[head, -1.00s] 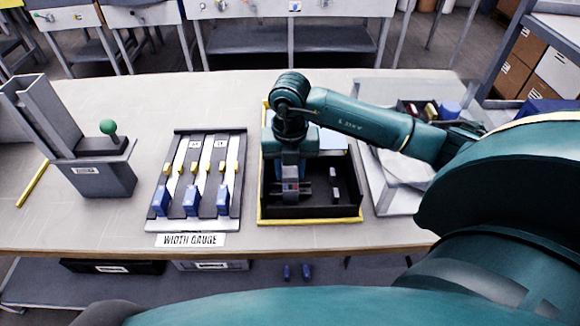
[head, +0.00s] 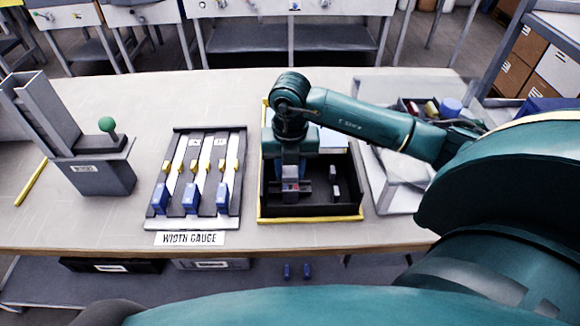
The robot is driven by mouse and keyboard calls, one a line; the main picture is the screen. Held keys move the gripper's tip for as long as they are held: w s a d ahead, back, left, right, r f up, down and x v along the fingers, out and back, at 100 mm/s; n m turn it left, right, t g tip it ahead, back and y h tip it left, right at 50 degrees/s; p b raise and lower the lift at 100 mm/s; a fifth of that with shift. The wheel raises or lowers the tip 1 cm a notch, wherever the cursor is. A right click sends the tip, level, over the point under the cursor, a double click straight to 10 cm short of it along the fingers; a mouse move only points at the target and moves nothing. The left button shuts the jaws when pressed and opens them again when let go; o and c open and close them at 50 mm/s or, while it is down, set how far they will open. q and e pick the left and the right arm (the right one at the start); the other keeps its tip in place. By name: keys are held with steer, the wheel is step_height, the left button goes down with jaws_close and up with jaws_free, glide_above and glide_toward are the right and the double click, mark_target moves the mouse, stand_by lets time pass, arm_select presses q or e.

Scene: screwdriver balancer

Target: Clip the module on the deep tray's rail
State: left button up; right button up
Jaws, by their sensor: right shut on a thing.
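The deep tray (head: 340,208) is a black box with a yellow rim, standing on the table right of centre. My right gripper (head: 290,184) points down into its left half and is shut on the module (head: 290,186), a small greyish block with a reddish mark. The module is low inside the tray, over a dark grey crosswise piece that may be the rail. Whether the module touches or sits on the rail cannot be told, as my gripper and wrist cover it. My left gripper is not in view.
Small grey upright pieces (head: 334,181) stand in the tray right of my gripper. A width gauge board (head: 179,212) with blue and yellow sliders lies left of the tray. A grey fixture with a green knob (head: 107,124) stands farther left. A pale bin (head: 402,199) is at right.

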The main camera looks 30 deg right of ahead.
steer(key=shift+s+f, duration=0.1)
steer(key=shift+f, duration=0.2)
stand_by(0.4)
steer(key=o, duration=1)
steer(key=shift+c, duration=0.2)
steer(key=shift+o, duration=1)
steer(key=shift+r, duration=0.1)
